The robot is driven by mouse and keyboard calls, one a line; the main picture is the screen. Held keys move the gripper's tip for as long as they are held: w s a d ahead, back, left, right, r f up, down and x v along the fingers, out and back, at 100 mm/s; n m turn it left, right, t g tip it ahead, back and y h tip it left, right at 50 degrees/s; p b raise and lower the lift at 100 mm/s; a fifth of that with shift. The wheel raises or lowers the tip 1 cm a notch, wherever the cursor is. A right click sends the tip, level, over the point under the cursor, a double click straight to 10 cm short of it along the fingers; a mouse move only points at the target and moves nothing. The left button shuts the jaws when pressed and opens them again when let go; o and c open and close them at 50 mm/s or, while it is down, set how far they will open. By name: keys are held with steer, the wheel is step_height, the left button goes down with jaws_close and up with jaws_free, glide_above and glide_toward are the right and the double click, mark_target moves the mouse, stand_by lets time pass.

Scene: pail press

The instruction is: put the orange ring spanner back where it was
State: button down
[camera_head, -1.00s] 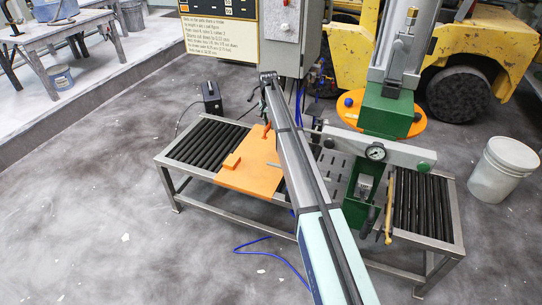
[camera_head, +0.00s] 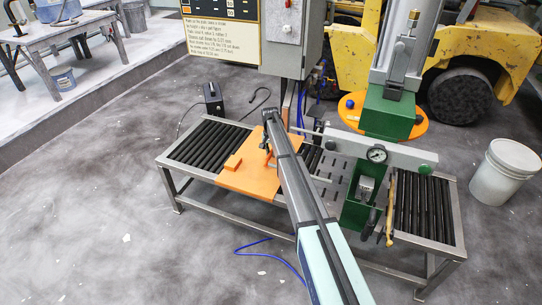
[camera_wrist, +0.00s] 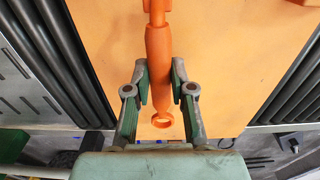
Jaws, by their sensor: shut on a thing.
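My gripper (camera_head: 267,142) is at the far end of my arm, over the orange board on the bench. In the wrist view my gripper (camera_wrist: 159,70) is shut on the orange ring spanner (camera_wrist: 158,50), with a finger on each side of its handle. The spanner's small ring end points toward the wrist; its other end runs out of the top of the picture. In the head view only a little of the spanner (camera_head: 269,157) shows below the gripper. I cannot tell whether it touches the board.
The orange board (camera_head: 235,178) lies on the roller bench, with a small raised orange block (camera_head: 232,162) on its left. The green press (camera_head: 386,112) with a gauge (camera_head: 377,154) stands right of my arm. A white pail (camera_head: 504,170) is on the floor at right.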

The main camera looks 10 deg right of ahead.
steer(key=shift+f, duration=1.15)
steer(key=c, duration=1)
jaws_free()
step_height(320, 180, up, 12)
steer(key=shift+s+a, duration=0.15)
steer(key=shift+a, duration=0.1)
